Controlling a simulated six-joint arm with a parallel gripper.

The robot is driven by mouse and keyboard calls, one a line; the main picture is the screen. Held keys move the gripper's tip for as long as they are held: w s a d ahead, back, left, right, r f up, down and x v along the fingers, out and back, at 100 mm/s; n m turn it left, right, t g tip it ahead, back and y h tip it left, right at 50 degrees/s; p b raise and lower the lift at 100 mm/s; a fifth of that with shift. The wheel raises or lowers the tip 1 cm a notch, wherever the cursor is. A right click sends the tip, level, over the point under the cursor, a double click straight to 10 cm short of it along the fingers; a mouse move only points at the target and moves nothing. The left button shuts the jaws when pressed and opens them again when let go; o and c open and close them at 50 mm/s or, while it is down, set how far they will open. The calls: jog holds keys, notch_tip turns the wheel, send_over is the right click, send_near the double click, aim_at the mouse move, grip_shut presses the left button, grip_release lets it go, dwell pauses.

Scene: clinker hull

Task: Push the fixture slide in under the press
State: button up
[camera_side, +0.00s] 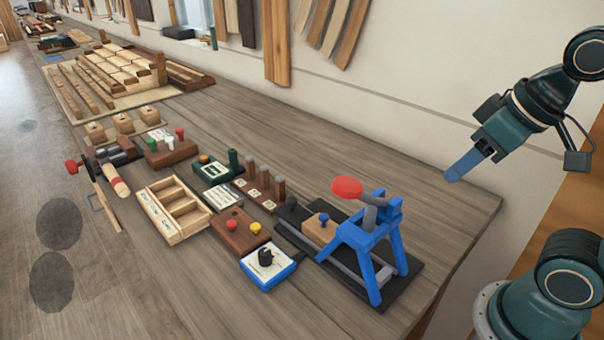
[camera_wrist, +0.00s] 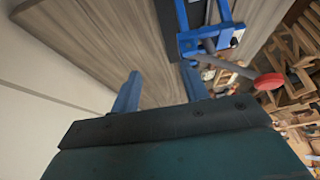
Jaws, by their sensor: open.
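The press has a blue frame (camera_side: 372,240) and a grey lever ending in a red knob (camera_side: 346,187). It stands on a dark base plate (camera_side: 408,285) near the right end of the bench. The fixture slide (camera_side: 319,229), a light wooden block with a blue knob on top, sits on the plate left of the frame, out from under it. My gripper (camera_side: 463,165) is open and empty, in the air above and right of the press, touching nothing. In the wrist view my gripper's two blue fingers (camera_wrist: 161,84) are apart, and the press frame (camera_wrist: 212,36) shows at the top right. The slide cannot be made out there.
Left of the press are a blue-edged dial box (camera_side: 268,264), a brown button block (camera_side: 240,231), a wooden compartment tray (camera_side: 174,208) and a board with several pegs (camera_side: 262,186). The bench (camera_side: 440,213) is bare between press and wall.

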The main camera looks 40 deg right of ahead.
jog(key=w+a+r+m+g, duration=0.1)
jog(key=w+r+m, duration=0.15)
jog(key=w, duration=0.45)
jog(key=m+g, duration=0.4)
jog(key=m, duration=0.2)
send_over(292, 199)
notch_tip(292, 199, down, 6)
jog(key=shift+w, duration=0.1)
jog(key=shift+f, duration=0.15)
notch_tip(292, 199, down, 13)
jog(key=shift+f, duration=0.2)
grip_shut()
